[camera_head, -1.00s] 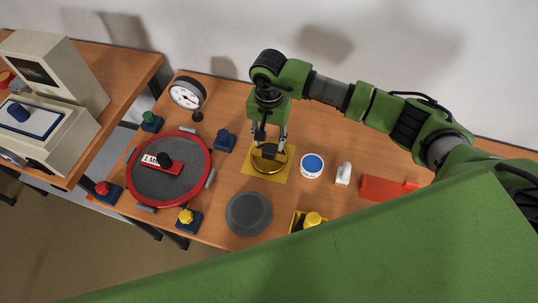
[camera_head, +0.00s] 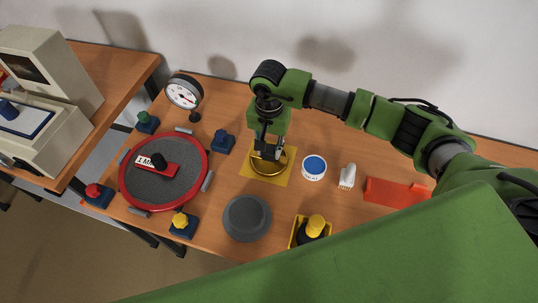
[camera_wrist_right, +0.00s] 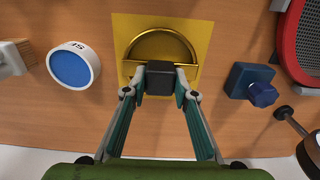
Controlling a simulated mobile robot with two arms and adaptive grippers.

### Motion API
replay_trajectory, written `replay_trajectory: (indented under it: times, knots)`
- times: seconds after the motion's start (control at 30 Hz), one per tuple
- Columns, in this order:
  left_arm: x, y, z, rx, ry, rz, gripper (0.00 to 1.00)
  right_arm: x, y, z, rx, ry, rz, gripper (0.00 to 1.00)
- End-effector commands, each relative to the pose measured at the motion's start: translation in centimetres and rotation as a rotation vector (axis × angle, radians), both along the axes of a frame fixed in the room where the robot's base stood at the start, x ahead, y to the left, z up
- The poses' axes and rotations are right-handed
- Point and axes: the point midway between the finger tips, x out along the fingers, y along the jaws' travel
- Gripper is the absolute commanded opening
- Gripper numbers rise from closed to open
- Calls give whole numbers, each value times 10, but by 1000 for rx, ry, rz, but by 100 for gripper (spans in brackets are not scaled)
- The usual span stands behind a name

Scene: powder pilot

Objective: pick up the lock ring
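The lock ring (camera_head: 284,165) is a brass-coloured ring with a bar across it and a black block as its grip. It lies on a yellow square mat (camera_head: 252,170) on the bench. In the right wrist view the ring (camera_wrist_right: 160,45) shows at top centre, partly hidden by its block (camera_wrist_right: 160,78). My right gripper (camera_head: 269,154) reaches down from above. In the right wrist view its two fingertips (camera_wrist_right: 160,83) press on both sides of the black block. The ring appears still flat on the mat. My left gripper is not in view.
Left of the mat are a blue knob (camera_head: 222,141), a red-rimmed round sieve (camera_head: 193,200) and a dial gauge (camera_head: 184,92). A blue-lidded tub (camera_head: 314,167), white brush (camera_head: 347,177) and red tray (camera_head: 395,193) stand right. A grey disc (camera_head: 247,217) and yellow box (camera_head: 297,238) lie in front.

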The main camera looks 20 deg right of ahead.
Motion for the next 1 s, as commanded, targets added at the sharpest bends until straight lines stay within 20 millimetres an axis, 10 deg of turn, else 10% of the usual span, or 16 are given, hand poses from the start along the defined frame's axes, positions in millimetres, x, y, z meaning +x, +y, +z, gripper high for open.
replay_trajectory:
  times: [1.0]
  knots:
    - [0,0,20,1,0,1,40,0,0,46,-1,-1,1,0]
